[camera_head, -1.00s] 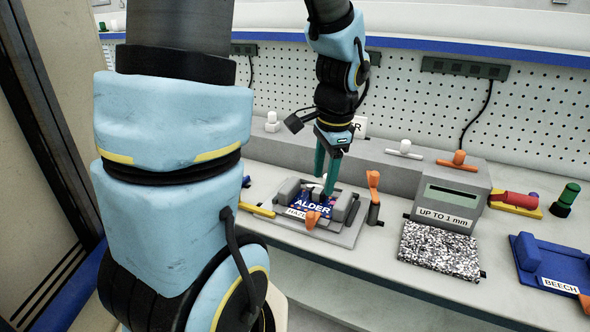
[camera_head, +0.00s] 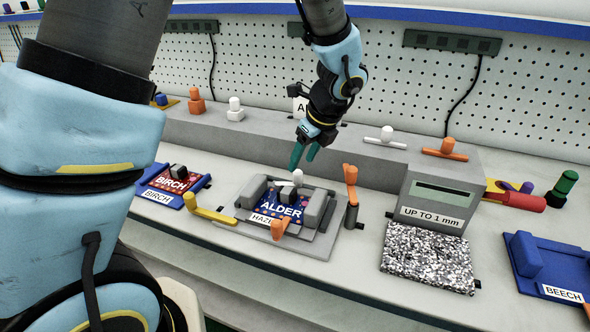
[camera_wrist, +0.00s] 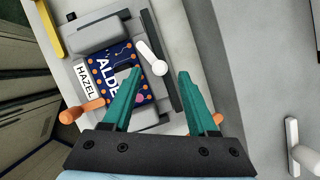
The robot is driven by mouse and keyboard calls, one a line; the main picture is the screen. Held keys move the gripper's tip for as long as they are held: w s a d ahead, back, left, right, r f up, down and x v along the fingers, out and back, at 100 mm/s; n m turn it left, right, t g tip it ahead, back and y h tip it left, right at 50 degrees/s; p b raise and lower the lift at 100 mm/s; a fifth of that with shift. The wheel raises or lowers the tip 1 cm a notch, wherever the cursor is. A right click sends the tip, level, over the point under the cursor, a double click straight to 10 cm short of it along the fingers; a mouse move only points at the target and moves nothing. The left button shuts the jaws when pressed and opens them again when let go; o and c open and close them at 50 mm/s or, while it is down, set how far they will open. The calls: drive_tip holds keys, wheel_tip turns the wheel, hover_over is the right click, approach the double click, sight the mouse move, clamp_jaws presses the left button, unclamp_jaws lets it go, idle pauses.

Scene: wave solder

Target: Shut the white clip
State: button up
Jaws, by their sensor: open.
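The white clip (camera_head: 297,177) is a small white lever with a rounded end at the back edge of the grey fixture (camera_head: 325,238). A dark blue board marked ALDER (camera_head: 283,205) lies in that fixture, with a HAZEL label at its front. In the wrist view the white clip (camera_wrist: 152,58) sits beside the board (camera_wrist: 108,68), its rounded end just off the board's edge. My gripper (camera_head: 303,164) is open and empty, just above and behind the clip. In the wrist view its teal fingers (camera_wrist: 160,72) straddle the line of the clip, without visible contact.
An orange clip (camera_head: 279,229) stands at the fixture's front and an orange-topped post (camera_head: 351,183) at its right. A yellow lever (camera_head: 210,215) lies left. A grey gauge box (camera_head: 437,200) stands right. The raised grey shelf (camera_head: 330,143) runs behind.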

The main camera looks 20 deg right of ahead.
sight(298, 171)
drive_tip(key=shift+x, duration=2.55)
clamp_jaws()
